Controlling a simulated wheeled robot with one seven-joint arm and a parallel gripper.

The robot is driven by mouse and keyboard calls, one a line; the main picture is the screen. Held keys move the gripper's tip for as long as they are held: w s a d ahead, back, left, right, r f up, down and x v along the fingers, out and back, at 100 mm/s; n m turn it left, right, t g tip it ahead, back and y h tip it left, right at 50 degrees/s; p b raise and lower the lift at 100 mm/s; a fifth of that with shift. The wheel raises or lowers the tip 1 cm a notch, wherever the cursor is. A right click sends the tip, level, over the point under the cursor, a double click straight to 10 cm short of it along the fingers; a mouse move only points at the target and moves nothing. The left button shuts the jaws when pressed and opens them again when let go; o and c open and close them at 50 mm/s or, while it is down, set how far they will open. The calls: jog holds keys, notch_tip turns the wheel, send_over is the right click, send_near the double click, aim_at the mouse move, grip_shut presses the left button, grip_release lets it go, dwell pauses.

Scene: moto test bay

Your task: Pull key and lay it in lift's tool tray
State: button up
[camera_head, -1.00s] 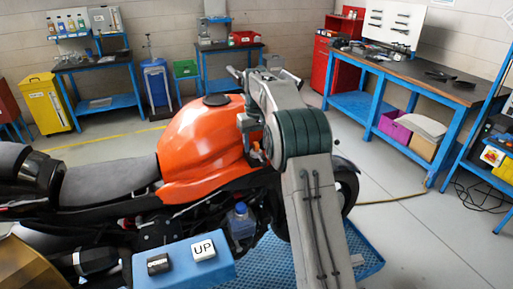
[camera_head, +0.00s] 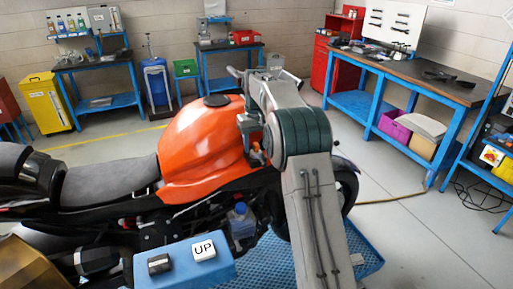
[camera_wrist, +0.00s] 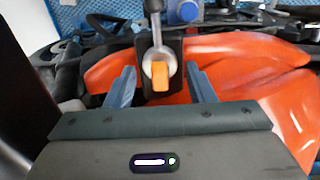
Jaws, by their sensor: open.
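In the wrist view an orange key head (camera_wrist: 160,76) stands in a round silver ignition lock (camera_wrist: 157,62) on a dark plate. My gripper (camera_wrist: 160,72) is open, with one blue-grey finger on each side of the key. Gaps show between the fingers and the key. The blue mesh lift platform (camera_head: 272,262) lies under the bike. I cannot pick out the tool tray with certainty in either view.
A blue box (camera_head: 215,273) with an UP button stands in front of the bike. A workbench (camera_head: 400,72) with tools stands at the right. Open floor lies between bike and bench.

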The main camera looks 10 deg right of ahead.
aim_at(256, 143)
dwell(0.3)
grip_shut()
jog(key=shift+r+p, duration=1.05)
jog(key=shift+r, duration=1.95)
